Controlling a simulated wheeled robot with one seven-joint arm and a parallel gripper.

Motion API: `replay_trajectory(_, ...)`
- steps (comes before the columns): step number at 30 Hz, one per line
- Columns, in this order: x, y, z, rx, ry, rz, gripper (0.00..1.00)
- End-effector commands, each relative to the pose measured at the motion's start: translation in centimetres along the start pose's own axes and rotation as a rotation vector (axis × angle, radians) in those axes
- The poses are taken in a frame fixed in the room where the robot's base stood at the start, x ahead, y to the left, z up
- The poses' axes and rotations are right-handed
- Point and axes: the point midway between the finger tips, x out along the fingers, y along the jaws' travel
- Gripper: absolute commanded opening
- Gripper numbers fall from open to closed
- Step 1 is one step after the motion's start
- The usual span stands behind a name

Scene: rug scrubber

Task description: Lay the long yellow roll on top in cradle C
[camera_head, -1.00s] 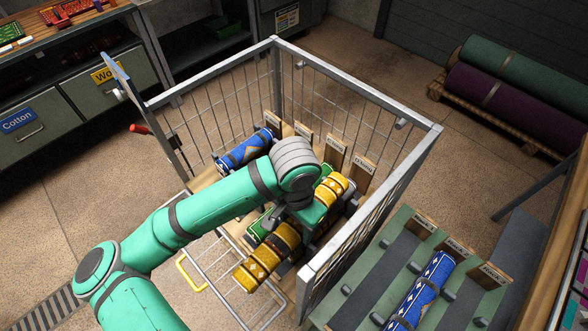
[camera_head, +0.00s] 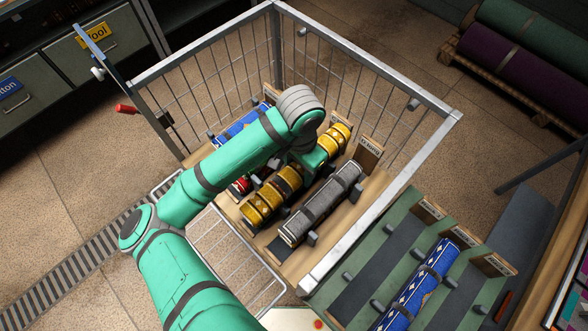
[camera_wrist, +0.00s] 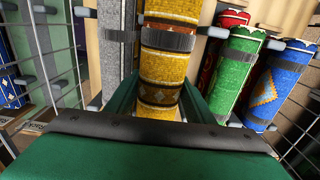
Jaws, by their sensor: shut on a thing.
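The long yellow patterned roll (camera_head: 270,195) lies lengthwise inside the wire cage, between a grey roll (camera_head: 320,204) and a red roll (camera_head: 240,186). My gripper (camera_head: 312,160) is shut on its middle from above; the arm hides part of it. The wrist view shows the yellow roll (camera_wrist: 168,67) running away between my fingers, with a grey band around it. I cannot tell whether it touches what is beneath. A green bench (camera_head: 350,268) with cradles stands right of the cage. Its placards, one of them the middle placard (camera_head: 462,238), are too small to read for C.
A blue roll (camera_head: 236,128) lies at the cage's left; a green roll (camera_wrist: 234,70) shows beside it in the wrist view. Another blue roll (camera_head: 418,285) occupies the bench's middle cradle.

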Motion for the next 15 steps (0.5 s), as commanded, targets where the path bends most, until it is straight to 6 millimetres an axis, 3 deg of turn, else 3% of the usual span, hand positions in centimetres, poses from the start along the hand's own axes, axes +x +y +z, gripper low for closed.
replay_trajectory(4, 2.1, -1.6, -0.6, -0.007, 0.0, 0.004, 0.17)
replay_trajectory(15, 4.4, -3.4, -1.4, -0.006, 0.0, 0.001, 0.17)
